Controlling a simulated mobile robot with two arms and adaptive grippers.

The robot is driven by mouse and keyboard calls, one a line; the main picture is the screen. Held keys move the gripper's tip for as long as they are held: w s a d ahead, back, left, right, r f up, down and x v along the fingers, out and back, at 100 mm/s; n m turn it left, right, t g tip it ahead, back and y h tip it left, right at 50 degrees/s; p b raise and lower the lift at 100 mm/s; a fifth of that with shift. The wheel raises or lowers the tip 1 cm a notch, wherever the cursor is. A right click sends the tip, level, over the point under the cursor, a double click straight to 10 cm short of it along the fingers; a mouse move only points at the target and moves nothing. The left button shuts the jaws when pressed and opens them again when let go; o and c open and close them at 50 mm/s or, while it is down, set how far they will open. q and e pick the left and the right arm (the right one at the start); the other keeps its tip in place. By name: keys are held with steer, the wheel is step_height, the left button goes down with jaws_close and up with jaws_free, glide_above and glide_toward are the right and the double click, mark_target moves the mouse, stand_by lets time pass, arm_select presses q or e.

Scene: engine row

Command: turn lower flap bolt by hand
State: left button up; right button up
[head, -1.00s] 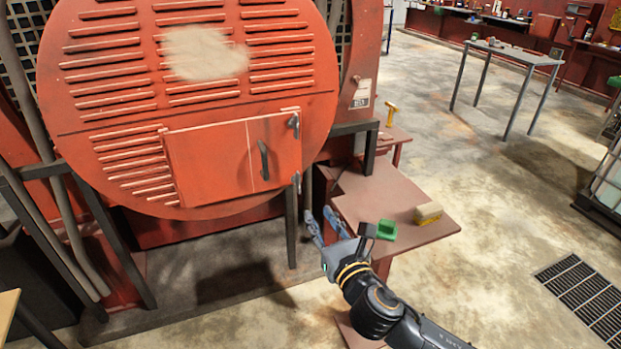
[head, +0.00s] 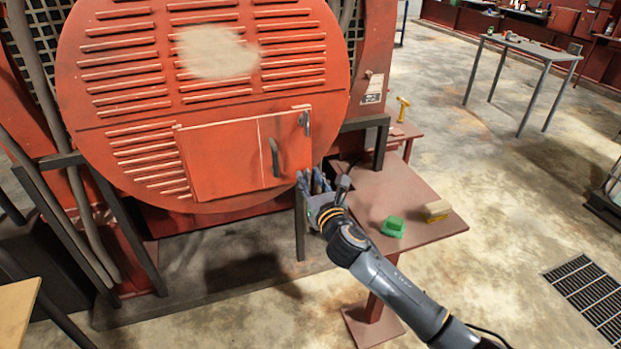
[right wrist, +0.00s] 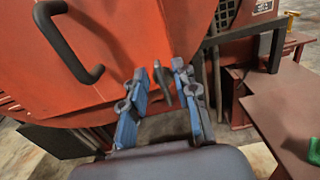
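The red flap (head: 222,160) with its dark handle (head: 275,157) is set in the round red engine cover. The upper flap bolt (head: 305,121) is a small grey lever at the flap's upper right. My right gripper (head: 313,178) is by the flap's lower right corner, where its fingers hide the lower bolt in the head view. In the right wrist view, the lower flap bolt (right wrist: 163,86) shows as a small grey lever between the two blue-padded fingers. My right gripper (right wrist: 161,72) is open, with gaps visible beside the bolt. My left gripper is out of view.
A brown-red side table (head: 405,200) stands right of the cover, holding a green block (head: 393,227) and a tan sponge-like block (head: 437,209). A dark frame post (head: 300,225) stands below the gripper. The handle (right wrist: 75,45) is left of the fingers. Open floor lies further right.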

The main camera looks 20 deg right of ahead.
steer(key=shift+c, duration=0.5)
jaws_close()
